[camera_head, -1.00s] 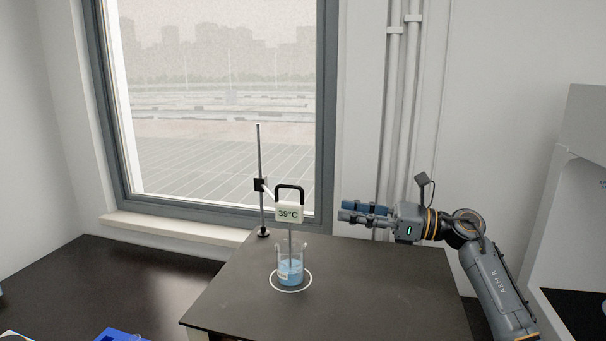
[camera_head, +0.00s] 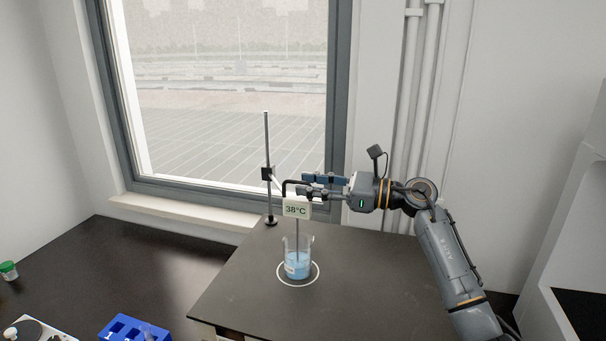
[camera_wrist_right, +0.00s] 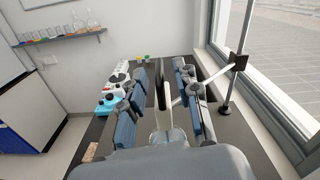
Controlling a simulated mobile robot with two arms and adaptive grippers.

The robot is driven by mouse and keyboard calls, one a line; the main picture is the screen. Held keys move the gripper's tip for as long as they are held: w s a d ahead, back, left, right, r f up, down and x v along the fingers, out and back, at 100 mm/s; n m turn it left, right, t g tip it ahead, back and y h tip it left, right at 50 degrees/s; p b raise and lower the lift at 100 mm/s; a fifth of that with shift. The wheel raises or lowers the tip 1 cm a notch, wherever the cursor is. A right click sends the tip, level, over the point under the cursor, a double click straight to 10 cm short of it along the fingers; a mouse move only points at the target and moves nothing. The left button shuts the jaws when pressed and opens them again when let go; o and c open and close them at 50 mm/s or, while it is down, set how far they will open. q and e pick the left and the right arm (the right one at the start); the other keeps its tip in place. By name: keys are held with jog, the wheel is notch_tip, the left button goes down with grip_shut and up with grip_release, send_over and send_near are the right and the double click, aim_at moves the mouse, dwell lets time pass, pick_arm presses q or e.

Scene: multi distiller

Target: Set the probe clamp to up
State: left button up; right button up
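The probe clamp (camera_head: 297,209) is a white box reading 38°C with a black handle loop on top. A thin arm joins it to a black block (camera_head: 267,173) on an upright rod. Its probe hangs down into a glass beaker (camera_head: 298,262) of blue liquid. My right gripper (camera_head: 314,187) is at the handle from the right, partly covering it. In the right wrist view, my right gripper (camera_wrist_right: 163,98) is open, with the dark handle (camera_wrist_right: 161,82) between its fingers and a gap on both sides. My left gripper is not in view.
The beaker stands on a white ring on the dark raised table (camera_head: 380,285). The rod stands near the window (camera_head: 220,100). A blue rack (camera_head: 135,330) and a green-capped jar (camera_head: 8,270) are on the lower bench at left. The table's right side is clear.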

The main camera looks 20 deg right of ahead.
jog(key=shift+x, duration=0.85)
jog(key=shift+w+a, duration=0.1)
jog(key=shift+a, duration=0.1)
grip_shut()
